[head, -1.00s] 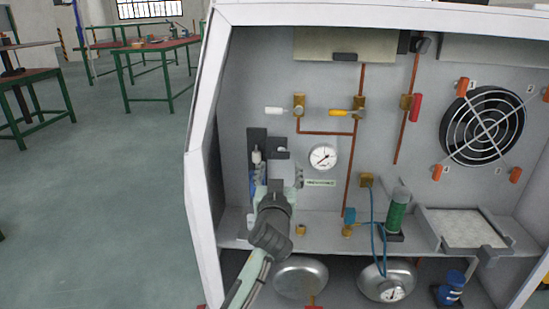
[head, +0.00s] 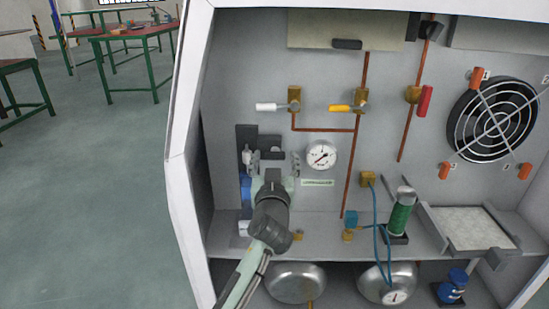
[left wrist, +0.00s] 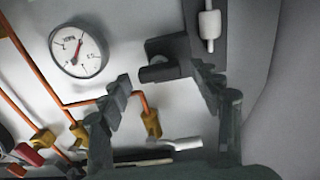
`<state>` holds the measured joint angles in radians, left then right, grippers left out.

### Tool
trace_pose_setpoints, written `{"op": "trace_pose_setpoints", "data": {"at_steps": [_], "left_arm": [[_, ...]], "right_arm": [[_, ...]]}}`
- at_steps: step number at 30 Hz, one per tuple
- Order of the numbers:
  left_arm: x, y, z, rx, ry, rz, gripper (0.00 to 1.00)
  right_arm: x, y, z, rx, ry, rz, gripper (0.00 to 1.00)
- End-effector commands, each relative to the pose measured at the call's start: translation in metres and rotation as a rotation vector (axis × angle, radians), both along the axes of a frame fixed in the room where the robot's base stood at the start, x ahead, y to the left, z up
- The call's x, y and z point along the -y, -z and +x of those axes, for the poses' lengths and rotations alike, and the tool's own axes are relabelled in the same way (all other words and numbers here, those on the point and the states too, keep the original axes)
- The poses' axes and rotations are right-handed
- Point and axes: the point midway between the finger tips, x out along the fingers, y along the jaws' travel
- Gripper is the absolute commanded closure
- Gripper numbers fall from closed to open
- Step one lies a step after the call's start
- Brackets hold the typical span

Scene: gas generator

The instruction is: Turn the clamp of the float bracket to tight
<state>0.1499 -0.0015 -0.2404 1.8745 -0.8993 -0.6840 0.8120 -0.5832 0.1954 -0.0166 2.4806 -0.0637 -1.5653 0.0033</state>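The float bracket is a dark plate (head: 246,138) on the back panel, left of the gauge. Its clamp (head: 270,154) is a dark block with a knob, also in the left wrist view (left wrist: 165,60). A white float (head: 247,155) hangs left of the clamp, above a blue part (head: 245,188). My left gripper (head: 275,162) is in front of the clamp with its fingers spread to either side. In the left wrist view, the open fingers (left wrist: 165,88) have the clamp ahead between them, and contact cannot be told. My right gripper is not in view.
A round gauge (head: 321,155) is close right of my left gripper. White (head: 272,107) and yellow (head: 341,108) valve handles are above. A green cylinder (head: 401,217) and blue hose (head: 376,215) stand to the right on the shelf. The cabinet's white frame (head: 180,170) borders the left.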

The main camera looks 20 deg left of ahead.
Motion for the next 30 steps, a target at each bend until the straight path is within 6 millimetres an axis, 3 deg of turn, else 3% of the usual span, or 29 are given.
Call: {"op": "trace_pose_setpoints", "data": {"at_steps": [2,13,26,30], "left_arm": [[0.000,0.000,0.000,0.000,0.000,0.000,0.41],[0.000,0.000,0.000,0.000,0.000,0.000,0.86],[0.000,-0.001,0.001,-0.026,0.000,0.095,0.86],[0.000,-0.002,0.001,-0.055,-0.001,0.191,0.86]], "right_arm": [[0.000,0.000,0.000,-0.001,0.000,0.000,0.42],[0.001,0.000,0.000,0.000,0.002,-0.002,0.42],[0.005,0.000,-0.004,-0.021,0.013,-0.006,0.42],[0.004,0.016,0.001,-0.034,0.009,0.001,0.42]]}}
